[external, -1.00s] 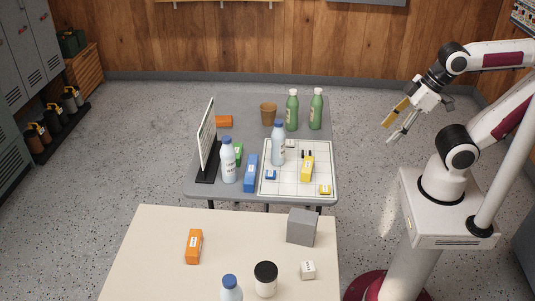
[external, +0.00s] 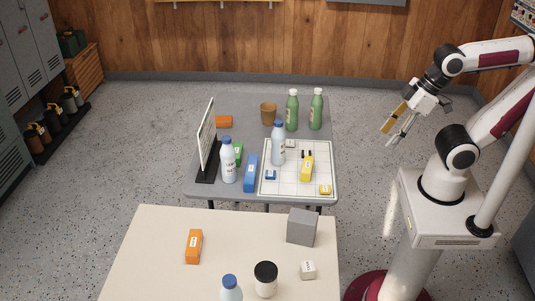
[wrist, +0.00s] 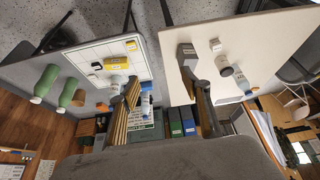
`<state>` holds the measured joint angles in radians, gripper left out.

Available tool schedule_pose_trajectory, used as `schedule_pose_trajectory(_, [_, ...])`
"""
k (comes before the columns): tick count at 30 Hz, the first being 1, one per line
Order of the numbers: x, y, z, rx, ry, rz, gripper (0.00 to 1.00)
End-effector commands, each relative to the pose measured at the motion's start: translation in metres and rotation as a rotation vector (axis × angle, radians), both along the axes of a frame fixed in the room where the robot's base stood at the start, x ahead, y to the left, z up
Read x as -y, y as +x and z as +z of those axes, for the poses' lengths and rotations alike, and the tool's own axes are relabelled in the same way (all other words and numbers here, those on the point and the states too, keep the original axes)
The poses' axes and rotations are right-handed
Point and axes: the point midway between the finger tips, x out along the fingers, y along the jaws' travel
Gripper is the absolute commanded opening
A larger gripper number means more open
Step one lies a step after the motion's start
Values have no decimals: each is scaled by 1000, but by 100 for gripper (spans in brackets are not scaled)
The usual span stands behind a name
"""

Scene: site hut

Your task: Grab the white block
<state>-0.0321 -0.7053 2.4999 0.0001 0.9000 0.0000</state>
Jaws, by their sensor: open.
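A small white block (external: 308,270) with dark marks on its side sits on the near cream table, to the right of a white jar with a black lid. It also shows in the wrist view (wrist: 215,44), beside the grey block. My gripper (external: 392,130) is up at the right, above the floor beside the far grey table and well away from the white block. Its fingers are apart with nothing between them; in the wrist view the open fingers (wrist: 164,105) frame the gap between the two tables.
The cream table (external: 150,270) also holds a grey block (external: 302,227), an orange block (external: 194,246), the jar (external: 265,279) and a bottle (external: 230,289). The grey table (external: 245,105) behind holds bottles, coloured blocks, a cup, an upright panel and a white grid board (external: 290,188).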

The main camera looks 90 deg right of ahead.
Motion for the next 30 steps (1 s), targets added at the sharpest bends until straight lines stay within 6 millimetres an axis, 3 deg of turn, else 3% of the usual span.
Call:
schedule_pose_trajectory(11, [-20, 18, -29, -154, -6, 74, 47])
schedule_pose_trajectory(30, [-68, 69, -72, -345, 25, 69, 47])
